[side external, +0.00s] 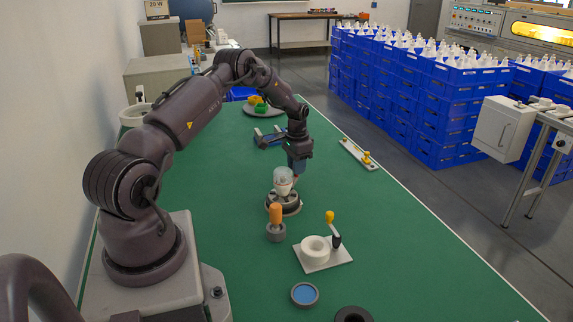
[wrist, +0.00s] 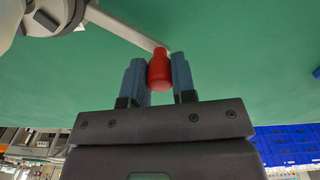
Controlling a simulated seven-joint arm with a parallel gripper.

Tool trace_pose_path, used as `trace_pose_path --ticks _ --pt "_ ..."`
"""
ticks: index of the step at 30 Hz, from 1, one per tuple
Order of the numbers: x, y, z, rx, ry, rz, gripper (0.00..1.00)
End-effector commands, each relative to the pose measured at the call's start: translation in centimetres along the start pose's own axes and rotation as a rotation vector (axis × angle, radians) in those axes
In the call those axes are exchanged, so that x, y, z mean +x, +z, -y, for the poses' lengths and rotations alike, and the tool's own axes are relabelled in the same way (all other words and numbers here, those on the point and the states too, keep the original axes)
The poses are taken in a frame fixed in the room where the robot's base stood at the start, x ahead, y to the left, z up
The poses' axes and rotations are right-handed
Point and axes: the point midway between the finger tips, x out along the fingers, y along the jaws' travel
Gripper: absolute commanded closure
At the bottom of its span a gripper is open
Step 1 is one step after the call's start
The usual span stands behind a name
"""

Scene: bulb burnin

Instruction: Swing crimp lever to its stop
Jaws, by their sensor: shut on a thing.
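The crimp lever shows in the wrist view as a pale grey bar (wrist: 118,27) with a red knob (wrist: 160,70) at its end. My gripper (wrist: 160,80) is shut on the red knob, with one blue-grey finger on each side of it. The bar runs up and left to a round base, partly seen at the picture's top edge. In the side view my gripper (side external: 297,176) is low beside a clear and white bulb (side external: 283,183) standing upright in a dark round fixture (side external: 290,209). I cannot make out the red knob in the side view.
An orange-handled tool (side external: 275,215) stands close in front of the fixture. A blue disc (side external: 305,294) lies nearer.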

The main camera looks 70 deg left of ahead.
Motion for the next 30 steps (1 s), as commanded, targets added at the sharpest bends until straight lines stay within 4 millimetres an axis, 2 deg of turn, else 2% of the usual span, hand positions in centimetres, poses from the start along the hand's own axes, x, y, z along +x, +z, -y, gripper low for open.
trace_pose_path --ticks 12,29,30 --pt "-0.1 -1.8 -2.2 0.205 0.003 -0.001 1.00" --pt "-0.1 -2.0 -2.6 0.236 0.005 -0.002 1.00" --pt "-0.1 -2.0 -2.6 0.236 0.005 -0.002 0.71"
